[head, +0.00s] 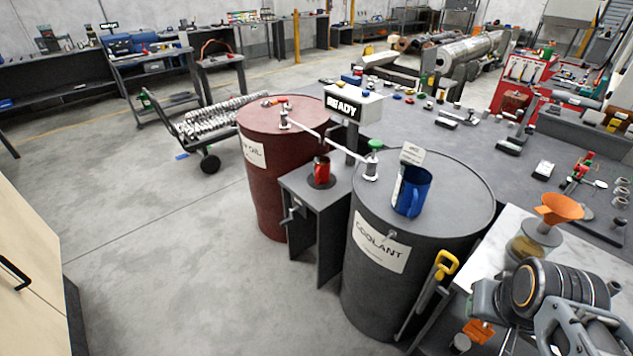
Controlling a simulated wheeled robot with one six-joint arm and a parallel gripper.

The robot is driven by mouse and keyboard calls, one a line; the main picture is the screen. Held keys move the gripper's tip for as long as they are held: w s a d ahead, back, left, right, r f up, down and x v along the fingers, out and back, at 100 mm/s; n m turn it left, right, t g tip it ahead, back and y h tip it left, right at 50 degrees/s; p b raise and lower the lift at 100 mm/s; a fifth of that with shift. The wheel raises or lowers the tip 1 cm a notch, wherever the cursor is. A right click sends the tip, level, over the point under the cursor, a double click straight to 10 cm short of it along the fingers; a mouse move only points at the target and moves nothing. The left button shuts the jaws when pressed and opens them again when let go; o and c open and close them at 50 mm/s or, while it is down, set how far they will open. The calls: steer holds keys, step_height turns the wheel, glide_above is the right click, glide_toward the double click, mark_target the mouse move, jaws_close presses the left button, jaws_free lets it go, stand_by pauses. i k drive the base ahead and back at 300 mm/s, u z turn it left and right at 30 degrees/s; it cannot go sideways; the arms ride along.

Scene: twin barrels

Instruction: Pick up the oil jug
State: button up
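A small red jug (321,170) stands upright on a dark stand (318,203) between two barrels, under the taps. The red barrel (272,190) on the left has a label ending in "OIL", partly legible. A blue jug (411,191) stands on top of the dark grey barrel (385,285) labelled "COOLANT". No jug is marked as the oil jug; the red one stands beside the oil barrel. My gripper (545,325) is at the lower right, partly cut off by the frame edge, well away from both jugs. Its fingertips do not show clearly.
A "READY" sign (345,106) stands behind the red jug, and metal taps reach over it from both barrels. A yellow-handled tool (444,266) leans by the grey barrel. Open floor lies at left and front.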

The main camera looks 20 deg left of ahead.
mark_target(321, 172)
steer(key=u, duration=1.75)
steer(key=i, duration=0.75)
steer(key=u, duration=0.35)
steer(key=i, duration=1.7)
steer(key=z, duration=0.55)
